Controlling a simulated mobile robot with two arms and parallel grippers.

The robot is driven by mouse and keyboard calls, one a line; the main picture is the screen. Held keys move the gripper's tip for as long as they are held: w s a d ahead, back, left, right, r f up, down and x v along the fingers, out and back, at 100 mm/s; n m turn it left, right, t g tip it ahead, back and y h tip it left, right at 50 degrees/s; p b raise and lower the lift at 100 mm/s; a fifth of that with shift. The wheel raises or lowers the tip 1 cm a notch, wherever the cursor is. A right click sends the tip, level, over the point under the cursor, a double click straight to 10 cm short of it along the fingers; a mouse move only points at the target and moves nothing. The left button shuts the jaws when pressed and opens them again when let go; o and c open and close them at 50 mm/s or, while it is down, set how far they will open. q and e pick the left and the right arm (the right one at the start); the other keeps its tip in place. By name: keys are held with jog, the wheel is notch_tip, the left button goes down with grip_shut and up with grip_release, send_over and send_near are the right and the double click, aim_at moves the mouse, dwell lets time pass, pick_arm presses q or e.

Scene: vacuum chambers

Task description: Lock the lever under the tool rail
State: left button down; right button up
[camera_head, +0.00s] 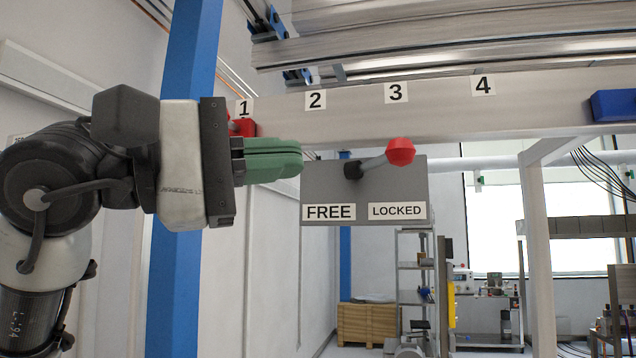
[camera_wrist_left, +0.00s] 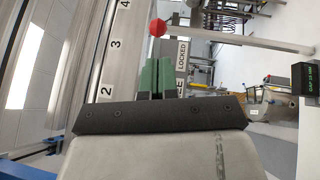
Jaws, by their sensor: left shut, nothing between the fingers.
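The lever (camera_head: 374,163) is a short grey rod with a red ball knob (camera_head: 400,151) on a dark pivot. It sits on a grey panel (camera_head: 330,185) under the tool rail (camera_head: 440,110). The rod points right and slightly up, with the knob above the LOCKED label (camera_head: 397,211). The FREE label (camera_head: 328,212) is at the panel's lower left. My left gripper (camera_head: 300,160) has green fingers, shut and empty, left of the knob and apart from it. In the left wrist view, the knob (camera_wrist_left: 158,27) shows beyond the fingertips (camera_wrist_left: 156,62). My right gripper is not in view.
The rail carries number labels 1 to 4. A red piece (camera_head: 245,127) sits under label 1, close above my left fingers. A blue piece (camera_head: 613,105) is at the rail's right. A blue post (camera_head: 185,70) stands behind my left arm. Space below the panel is clear.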

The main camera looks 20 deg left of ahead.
pick_arm(q)
jog(key=s, duration=0.1)
jog(key=s+a+b, duration=0.1)
jog(key=s, duration=0.2)
jog(key=shift+s+a+f, duration=0.2)
jog(key=shift+s+f, duration=0.05)
jog(key=shift+f, duration=0.05)
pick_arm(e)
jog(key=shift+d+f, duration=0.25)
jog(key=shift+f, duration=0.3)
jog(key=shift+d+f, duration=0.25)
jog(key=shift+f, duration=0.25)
pick_arm(q)
jog(key=shift+d, duration=0.15)
